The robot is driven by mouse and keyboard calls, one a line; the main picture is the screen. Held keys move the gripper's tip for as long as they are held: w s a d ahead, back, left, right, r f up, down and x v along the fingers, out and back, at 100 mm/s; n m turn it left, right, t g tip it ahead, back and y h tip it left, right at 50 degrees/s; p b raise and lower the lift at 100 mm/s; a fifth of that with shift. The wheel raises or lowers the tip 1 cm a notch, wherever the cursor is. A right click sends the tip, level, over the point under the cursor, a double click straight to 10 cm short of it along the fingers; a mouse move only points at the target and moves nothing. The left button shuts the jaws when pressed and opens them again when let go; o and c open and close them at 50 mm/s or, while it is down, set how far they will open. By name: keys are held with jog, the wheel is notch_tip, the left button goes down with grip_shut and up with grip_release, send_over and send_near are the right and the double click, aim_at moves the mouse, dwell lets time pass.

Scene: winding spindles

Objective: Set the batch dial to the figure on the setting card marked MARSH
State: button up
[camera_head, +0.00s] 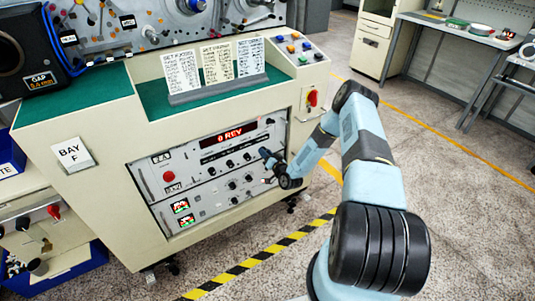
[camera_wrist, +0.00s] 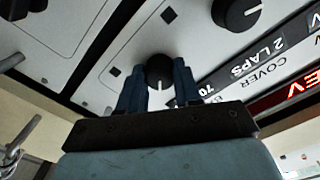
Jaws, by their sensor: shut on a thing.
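My gripper (camera_head: 266,157) is at the right part of the grey control panel (camera_head: 150,185) on the console front. In the wrist view, the gripper's two blue fingers (camera_wrist: 159,88) are shut on a small black knob (camera_wrist: 159,66), one on each side. The knob's white pointer mark faces the gripper's palm. I cannot read a name that says whether this is the batch dial. Three setting cards, left (camera_head: 182,74), middle (camera_head: 217,63) and right (camera_head: 250,58), stand in a grey holder on the console top. Their writing is too small to tell which is marked MARSH.
A red display (camera_head: 231,134) reads 0 REV. In the wrist view, a strip (camera_wrist: 243,66) shows COVER, 2 LAPS and 70. A larger black knob (camera_wrist: 236,12) is close by. A red switch (camera_head: 312,97) is on the console's right. Open floor (camera_head: 430,150) lies right.

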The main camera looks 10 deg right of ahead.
jog(key=shift+w+d, duration=0.1)
jog(key=shift+d, duration=0.35)
jog(key=o, duration=1)
jog(key=shift+a, duration=0.15)
jog(key=shift+o, duration=0.2)
jog(key=shift+a, duration=0.1)
jog(key=v, duration=1.4)
